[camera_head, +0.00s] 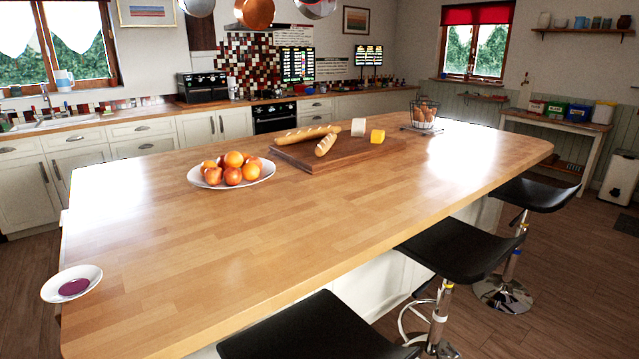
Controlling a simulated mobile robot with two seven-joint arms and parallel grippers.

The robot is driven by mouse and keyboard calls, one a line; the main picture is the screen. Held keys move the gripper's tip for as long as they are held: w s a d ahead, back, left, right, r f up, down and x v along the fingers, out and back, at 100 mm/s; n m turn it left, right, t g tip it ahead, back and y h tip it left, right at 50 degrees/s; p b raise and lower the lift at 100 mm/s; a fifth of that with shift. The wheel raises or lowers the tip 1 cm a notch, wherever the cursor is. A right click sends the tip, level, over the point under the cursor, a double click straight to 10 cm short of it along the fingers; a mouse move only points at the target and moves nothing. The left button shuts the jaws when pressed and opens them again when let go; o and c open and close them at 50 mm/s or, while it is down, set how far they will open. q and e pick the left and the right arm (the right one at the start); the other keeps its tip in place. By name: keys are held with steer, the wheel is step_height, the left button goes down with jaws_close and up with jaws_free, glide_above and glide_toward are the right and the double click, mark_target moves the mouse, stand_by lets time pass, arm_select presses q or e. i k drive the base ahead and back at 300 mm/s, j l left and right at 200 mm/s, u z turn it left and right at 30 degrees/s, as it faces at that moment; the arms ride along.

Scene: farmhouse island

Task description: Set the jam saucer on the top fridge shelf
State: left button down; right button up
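The jam saucer is a small white dish (92,275) with a dark red-purple round of jam (74,287) in it. It lies at the left edge of the wooden island top (300,260), near its front left corner, and part of it seems to reach past the edge. Neither of my grippers is in view. No fridge and no fridge shelf shows in this view.
On the island stand a white plate of oranges (262,178), a wooden board (345,152) with bread and cheese, and a wire egg basket (423,114). Black stools (465,248) line the right side. Floor (30,270) is free at left.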

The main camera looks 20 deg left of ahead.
mark_target(73, 282)
steer(key=i+l+u, duration=0.15)
steer(key=l+u, duration=0.15)
steer(key=u, duration=0.15)
steer(key=i+l+u, duration=0.1)
steer(key=l+u, duration=0.3)
steer(key=j, duration=0.1)
